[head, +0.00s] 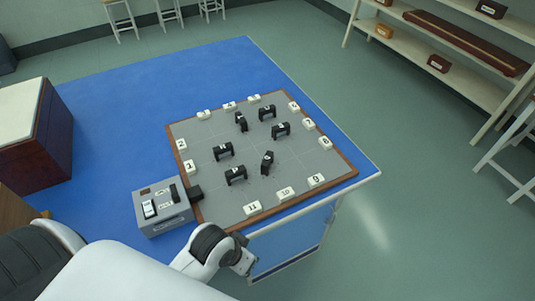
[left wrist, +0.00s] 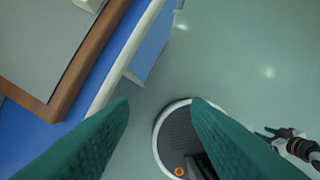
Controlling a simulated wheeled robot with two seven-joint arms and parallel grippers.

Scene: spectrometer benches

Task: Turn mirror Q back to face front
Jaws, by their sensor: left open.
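Several black mirror mounts stand upright on a grey board with a brown rim (head: 347,175). Their small white labels are too small to read, so I cannot tell which is mirror Q. Two mounts, one at the back (head: 241,122) and one at the front right (head: 267,162), are turned differently from the others, such as the front left mount (head: 235,176). My left gripper (head: 247,265) is at the table's front edge, short of the board and apart from all mounts. In the left wrist view its green fingers (left wrist: 160,112) are spread and empty, over the floor beside the table edge.
White numbered tags, such as 11 (head: 252,209), line the board. A grey box with switches (head: 162,208) stands left of the board's front corner. The blue tabletop (head: 130,100) is clear behind. Shelves (head: 440,65) stand at the right.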

